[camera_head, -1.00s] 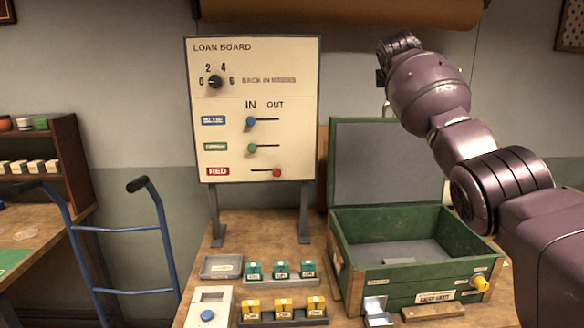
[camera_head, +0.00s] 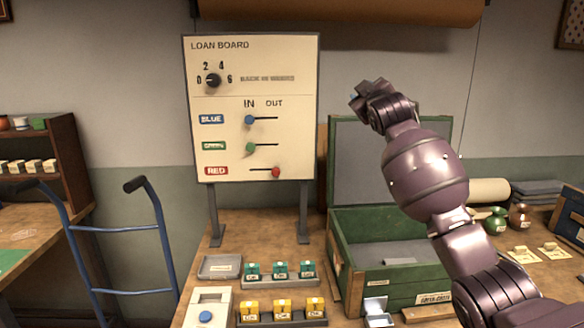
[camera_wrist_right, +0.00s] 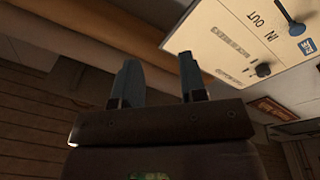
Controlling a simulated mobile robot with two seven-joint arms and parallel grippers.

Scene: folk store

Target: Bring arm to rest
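My right arm comes in from the lower right in the head view. My right gripper (camera_head: 362,94) is raised at its end, in front of the wall, to the right of the loan board (camera_head: 253,105). In the right wrist view the two fingers of the right gripper (camera_wrist_right: 160,80) stand apart with nothing between them. The loan board also shows at the top right there. On the board, the blue and green sliders are at the IN side and the red slider (camera_head: 275,171) is at the OUT side. My left gripper is not in view.
An open green case (camera_head: 345,225) stands below my right arm. Small teal blocks (camera_head: 280,269) and yellow blocks (camera_head: 283,308) sit in trays on the table in front of the board. A blue hand truck (camera_head: 110,228) stands at the left.

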